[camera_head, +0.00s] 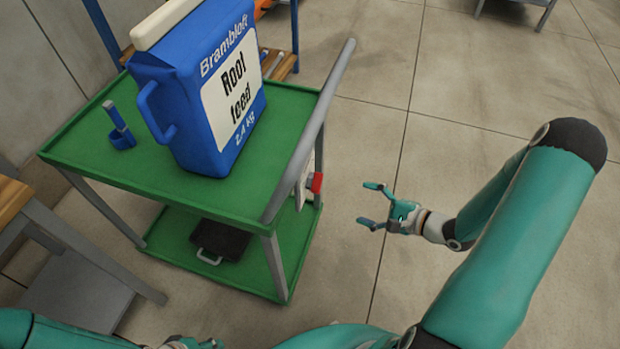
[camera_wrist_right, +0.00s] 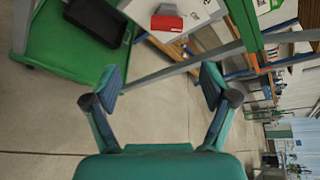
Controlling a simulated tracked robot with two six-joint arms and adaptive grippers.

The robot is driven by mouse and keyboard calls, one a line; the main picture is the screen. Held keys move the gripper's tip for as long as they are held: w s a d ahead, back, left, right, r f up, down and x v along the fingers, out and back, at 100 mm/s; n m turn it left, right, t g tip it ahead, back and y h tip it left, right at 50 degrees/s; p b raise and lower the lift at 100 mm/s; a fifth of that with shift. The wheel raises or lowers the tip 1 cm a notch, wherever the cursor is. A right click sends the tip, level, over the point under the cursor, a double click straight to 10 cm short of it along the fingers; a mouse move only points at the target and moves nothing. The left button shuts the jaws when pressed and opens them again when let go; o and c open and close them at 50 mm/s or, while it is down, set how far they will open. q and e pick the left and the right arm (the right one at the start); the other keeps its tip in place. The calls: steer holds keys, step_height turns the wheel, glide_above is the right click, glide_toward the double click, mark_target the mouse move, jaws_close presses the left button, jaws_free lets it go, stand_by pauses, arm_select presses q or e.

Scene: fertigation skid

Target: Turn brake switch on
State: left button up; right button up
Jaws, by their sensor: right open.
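A red switch (camera_head: 316,183), which I take for the brake switch, sits on a pale plate on the right end of the green cart (camera_head: 190,195), below the grey push bar. In the right wrist view the red switch (camera_wrist_right: 167,22) shows near the top on its white plate (camera_wrist_right: 190,12). My right gripper (camera_head: 371,205) is open and empty, to the right of the switch and apart from it. Its two fingers (camera_wrist_right: 161,82) are spread in the wrist view, with the switch beyond them. My left gripper (camera_head: 188,343) shows only partly at the bottom edge.
A blue "Root feed" jug (camera_head: 185,125) and a small blue holder (camera_head: 121,137) stand on the cart's top. A dark case (camera_head: 218,240) lies on the lower shelf. The grey push bar (camera_head: 312,130) slants along the cart's right end. Floor around my right gripper is clear.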

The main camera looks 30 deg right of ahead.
mark_target(318, 183)
arm_select(q)
steer(key=shift+w+f+b, duration=0.5)
steer(key=shift+f+b, duration=0.1)
steer(key=shift+f, duration=0.2)
arm_select(e)
steer(key=shift+m+t, duration=0.3)
steer(key=shift+m, duration=0.3)
steer(key=x, duration=1.5)
steer(key=shift+w+a+r, duration=0.1)
steer(key=shift+w+r, duration=0.1)
steer(key=shift+w, duration=0.15)
steer(key=c, duration=1.2)
steer(key=shift+o, duration=0.2)
arm_select(q)
steer(key=shift+f, duration=0.1)
